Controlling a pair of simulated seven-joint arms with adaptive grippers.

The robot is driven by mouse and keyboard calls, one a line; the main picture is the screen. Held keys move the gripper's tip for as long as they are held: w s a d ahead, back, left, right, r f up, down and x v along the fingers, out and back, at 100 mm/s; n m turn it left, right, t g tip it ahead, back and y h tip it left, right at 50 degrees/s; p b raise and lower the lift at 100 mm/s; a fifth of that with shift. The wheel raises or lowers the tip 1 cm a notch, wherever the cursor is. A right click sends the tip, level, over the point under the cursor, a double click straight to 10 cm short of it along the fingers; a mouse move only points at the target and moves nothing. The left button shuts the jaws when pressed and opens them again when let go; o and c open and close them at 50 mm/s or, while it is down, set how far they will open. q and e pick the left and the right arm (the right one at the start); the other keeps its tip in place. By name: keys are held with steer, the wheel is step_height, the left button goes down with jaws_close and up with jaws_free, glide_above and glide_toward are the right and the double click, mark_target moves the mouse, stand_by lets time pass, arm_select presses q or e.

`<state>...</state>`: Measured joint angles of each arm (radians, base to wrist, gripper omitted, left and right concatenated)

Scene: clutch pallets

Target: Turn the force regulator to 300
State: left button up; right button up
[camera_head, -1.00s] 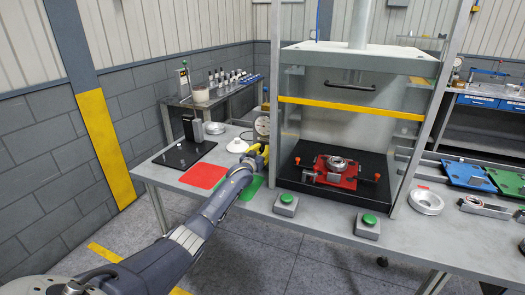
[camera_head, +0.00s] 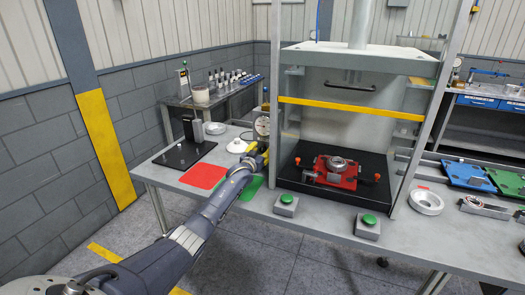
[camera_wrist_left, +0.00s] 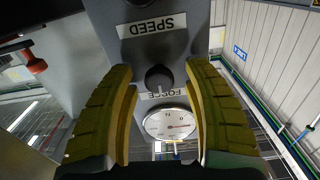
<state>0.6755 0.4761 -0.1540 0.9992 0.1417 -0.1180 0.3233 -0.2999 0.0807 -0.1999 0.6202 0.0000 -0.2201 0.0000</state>
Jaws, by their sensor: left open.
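In the left wrist view the regulator panel appears upside down. A dark round knob (camera_wrist_left: 158,78) sits beside the FORCE label (camera_wrist_left: 162,96). The round white gauge (camera_wrist_left: 168,123) lies below it in the picture, with a red needle toward the picture's right; its numbers are too small to read. The gauge also shows in the head view (camera_head: 262,125). My left gripper (camera_head: 258,151) is open in front of the panel. In the wrist view its yellow fingers (camera_wrist_left: 160,95) stand on either side of the knob, apparently not touching it. My right gripper is not in view.
The SPEED label (camera_wrist_left: 152,25) is on the same panel. The press frame with its yellow bar (camera_head: 350,108) stands right of my gripper. A white cone-shaped object (camera_head: 238,145) and a red mat (camera_head: 203,176) are to its left. Green-button boxes (camera_head: 368,224) line the front edge.

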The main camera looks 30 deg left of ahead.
arm_select(q)
steer(key=shift+f, duration=0.1)
steer(key=shift+s+d, duration=0.1)
steer(key=shift+s, duration=0.35)
steer(key=s+d, duration=0.1)
steer(key=s, duration=1)
steer(key=shift+d, duration=0.4)
